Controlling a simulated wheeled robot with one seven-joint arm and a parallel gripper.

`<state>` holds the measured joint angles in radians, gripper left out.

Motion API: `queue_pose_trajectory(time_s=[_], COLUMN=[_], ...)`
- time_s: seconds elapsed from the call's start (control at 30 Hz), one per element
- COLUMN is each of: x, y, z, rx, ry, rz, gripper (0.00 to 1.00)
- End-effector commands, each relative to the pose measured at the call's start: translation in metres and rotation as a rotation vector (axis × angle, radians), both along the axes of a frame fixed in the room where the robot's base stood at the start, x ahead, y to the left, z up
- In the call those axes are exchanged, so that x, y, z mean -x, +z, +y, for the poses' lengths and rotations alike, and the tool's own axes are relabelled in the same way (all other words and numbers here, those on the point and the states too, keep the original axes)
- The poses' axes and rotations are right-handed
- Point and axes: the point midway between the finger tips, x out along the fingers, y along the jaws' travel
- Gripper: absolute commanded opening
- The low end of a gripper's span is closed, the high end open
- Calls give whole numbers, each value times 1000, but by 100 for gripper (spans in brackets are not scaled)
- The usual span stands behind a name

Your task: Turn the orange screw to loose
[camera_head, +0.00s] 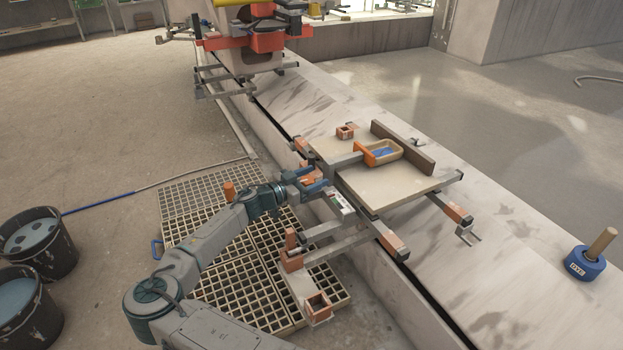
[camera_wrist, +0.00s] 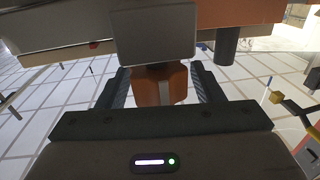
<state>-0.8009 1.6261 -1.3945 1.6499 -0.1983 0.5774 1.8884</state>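The orange screw, a faceted orange piece (camera_wrist: 160,90), shows in the wrist view just below a grey block. My gripper (camera_wrist: 160,78) has one dark finger on each side of this piece. The fingers lie very close to its sides; I cannot tell whether they press on it. In the head view my gripper (camera_head: 312,183) is at the near left edge of the carriage with the pale board (camera_head: 395,187). There the screw is hidden or too small to tell apart from the other orange parts.
Orange clamp ends (camera_head: 392,246) stick out around the carriage. A floor grating (camera_head: 200,215) lies under my arm. Buckets (camera_head: 36,242) stand at the left. A blue weight (camera_head: 584,263) rests on the wall top at the right.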

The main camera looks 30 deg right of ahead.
Motion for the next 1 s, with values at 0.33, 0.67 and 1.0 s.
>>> queue_pose_trajectory(time_s=[0.33,0.67,1.0], x=[0,-1,-4], y=[0,-2,-2], z=[0,0,2], rx=[0,4,3], ry=[6,136,370], rz=[1,2,1], gripper=[20,20,20])
